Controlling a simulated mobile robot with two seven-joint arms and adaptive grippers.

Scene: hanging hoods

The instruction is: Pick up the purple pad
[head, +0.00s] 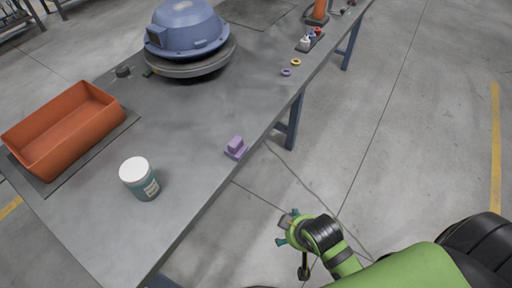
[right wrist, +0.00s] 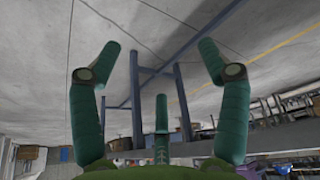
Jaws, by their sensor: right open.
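The purple pad (head: 236,148) is a small block with a raised grip on a flat base. In the head view it sits on the grey table near its right edge. My right gripper (head: 284,228) is off the table's right side, below and to the right of the pad in the picture, and apart from it. In the right wrist view my right gripper (right wrist: 160,60) has its fingers spread with nothing between them. My left gripper is not in view.
Small purple (head: 286,72) and yellow (head: 296,62) rings lie near the right edge. Table around the pad is clear.

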